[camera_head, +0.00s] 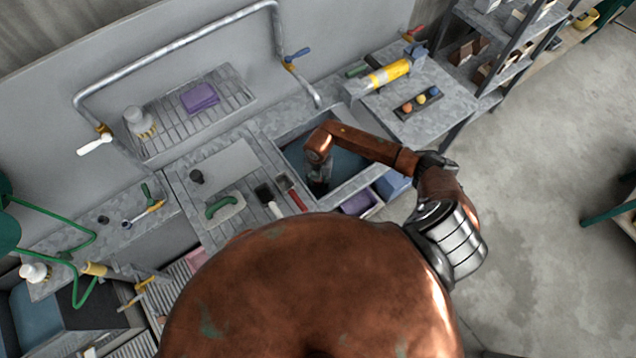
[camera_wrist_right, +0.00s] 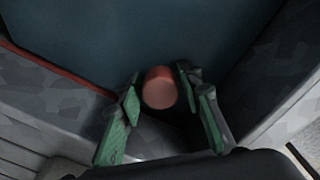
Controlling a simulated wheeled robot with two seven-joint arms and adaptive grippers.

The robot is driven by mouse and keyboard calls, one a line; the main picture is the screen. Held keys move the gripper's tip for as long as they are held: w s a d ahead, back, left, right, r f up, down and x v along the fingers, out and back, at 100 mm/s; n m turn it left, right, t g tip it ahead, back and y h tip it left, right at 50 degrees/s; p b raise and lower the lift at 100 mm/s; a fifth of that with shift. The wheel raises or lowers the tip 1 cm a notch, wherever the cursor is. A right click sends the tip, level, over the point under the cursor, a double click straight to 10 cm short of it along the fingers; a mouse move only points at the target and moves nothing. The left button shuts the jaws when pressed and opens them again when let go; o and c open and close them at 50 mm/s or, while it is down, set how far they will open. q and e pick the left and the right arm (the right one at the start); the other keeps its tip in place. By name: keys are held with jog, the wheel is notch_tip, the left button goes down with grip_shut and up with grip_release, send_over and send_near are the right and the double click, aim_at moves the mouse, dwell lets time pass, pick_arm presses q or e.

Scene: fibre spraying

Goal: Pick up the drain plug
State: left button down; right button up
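The drain plug is probably the small reddish round piece (camera_wrist_right: 160,88) in the right wrist view; it lies between the two green-padded fingers of my right gripper (camera_wrist_right: 158,95). The fingers are apart, with a narrow dark gap on each side of the piece, and I see no clear contact. In the head view my right gripper (camera_head: 319,180) reaches down into the sink basin (camera_head: 345,165), and the piece is hidden there. My left gripper is not in view.
The basin's grey walls are close around the right gripper. A red-handled tool (camera_head: 291,192) and a dark-handled brush (camera_head: 268,198) lie on the counter left of the basin. A green-handled trowel (camera_head: 224,208) lies farther left. A purple bin (camera_head: 358,203) sits at the basin's front.

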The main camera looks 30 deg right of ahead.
grip_shut()
notch_tip(320, 180, up, 10)
jog(key=shift+b, duration=0.5)
